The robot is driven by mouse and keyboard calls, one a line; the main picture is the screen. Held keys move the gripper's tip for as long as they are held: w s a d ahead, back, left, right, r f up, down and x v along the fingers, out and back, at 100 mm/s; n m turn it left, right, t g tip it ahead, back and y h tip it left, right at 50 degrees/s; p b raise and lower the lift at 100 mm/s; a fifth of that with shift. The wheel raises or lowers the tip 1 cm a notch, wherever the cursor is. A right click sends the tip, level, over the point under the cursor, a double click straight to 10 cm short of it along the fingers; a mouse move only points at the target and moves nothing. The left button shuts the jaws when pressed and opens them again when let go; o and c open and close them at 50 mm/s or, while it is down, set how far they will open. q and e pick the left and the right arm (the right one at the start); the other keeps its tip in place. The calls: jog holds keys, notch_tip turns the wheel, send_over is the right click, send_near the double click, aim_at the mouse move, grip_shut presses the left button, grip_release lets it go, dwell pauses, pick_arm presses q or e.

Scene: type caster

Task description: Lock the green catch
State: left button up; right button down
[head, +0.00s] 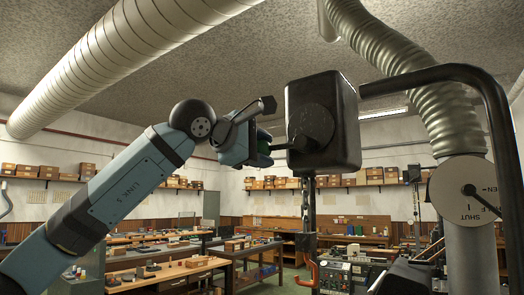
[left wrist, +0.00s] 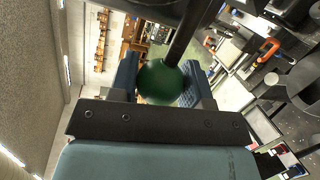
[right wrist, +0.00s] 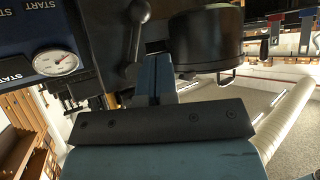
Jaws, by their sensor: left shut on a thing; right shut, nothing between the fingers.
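The green catch shows as a round green knob (left wrist: 162,84) on a dark rod (left wrist: 184,38) in the left wrist view. My left gripper (head: 264,146) is shut on this knob, with one finger on each side of it. In the head view the gripper hides most of the knob. The lever (head: 290,146) runs from it to a round hub on the black box (head: 349,120). My right gripper (right wrist: 156,78) is shut and empty in the right wrist view, close to dark machine parts. I cannot make it out in the head view.
A bent black tube (head: 488,90) and a round dial plate (head: 466,190) stand at the right. The right wrist view shows a pressure gauge (right wrist: 56,63) and a black cylindrical housing (right wrist: 206,35). Workbenches (head: 160,271) lie farther back. Open air surrounds my left arm.

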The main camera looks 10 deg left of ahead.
pick_arm(q)
jog(key=shift+r, duration=0.2)
jog(key=o, duration=1.3)
jog(key=shift+c, duration=0.2)
jog(key=shift+f, duration=0.1)
jog(key=b+v, duration=0.3)
jog(key=v, duration=1.1)
jog(key=shift+b, duration=0.3)
